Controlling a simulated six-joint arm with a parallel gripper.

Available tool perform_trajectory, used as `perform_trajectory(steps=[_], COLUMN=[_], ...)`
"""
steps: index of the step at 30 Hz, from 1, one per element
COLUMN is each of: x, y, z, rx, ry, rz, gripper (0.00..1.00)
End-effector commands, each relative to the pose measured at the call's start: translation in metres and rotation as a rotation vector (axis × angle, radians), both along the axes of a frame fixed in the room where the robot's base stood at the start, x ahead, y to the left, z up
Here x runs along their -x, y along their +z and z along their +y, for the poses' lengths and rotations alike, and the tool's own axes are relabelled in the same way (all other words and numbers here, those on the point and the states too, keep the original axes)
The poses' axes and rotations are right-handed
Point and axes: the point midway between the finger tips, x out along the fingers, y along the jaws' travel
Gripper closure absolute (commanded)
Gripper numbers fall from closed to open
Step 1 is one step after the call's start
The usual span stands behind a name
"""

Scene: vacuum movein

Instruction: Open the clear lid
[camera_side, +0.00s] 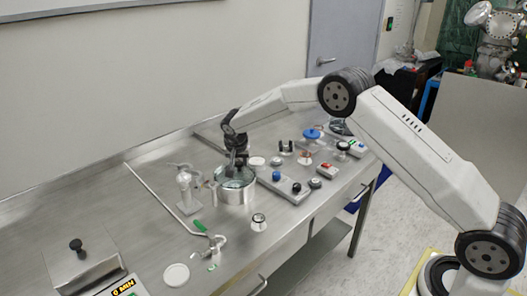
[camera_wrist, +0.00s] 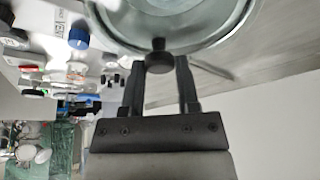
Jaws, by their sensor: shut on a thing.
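The metal chamber (camera_side: 235,192) is a short, shiny cylinder standing on the steel bench. In the wrist view the clear lid (camera_wrist: 205,22) shows as a round, glassy disc with a pale rim. Its black knob (camera_wrist: 159,58) sits between the two fingers of my gripper (camera_wrist: 159,66), which is shut on it. My gripper hides part of the lid in the side view.
A glass and metal fitting (camera_side: 187,185) stands just left of the chamber. A green-handled valve (camera_side: 214,243) and a white disc (camera_side: 176,275) lie in front. A control strip (camera_side: 286,188) with knobs runs at right. A grey box (camera_side: 82,262) with a black knob stands at front left.

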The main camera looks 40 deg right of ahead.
Motion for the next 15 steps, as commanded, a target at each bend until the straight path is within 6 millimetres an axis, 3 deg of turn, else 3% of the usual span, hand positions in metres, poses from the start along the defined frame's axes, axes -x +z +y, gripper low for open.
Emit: perform_trajectory(steps=[15], x=[0.013], y=[0.000], z=[0.001], rx=[0.000], ry=[-0.121], rz=[0.001], gripper=[1.00])
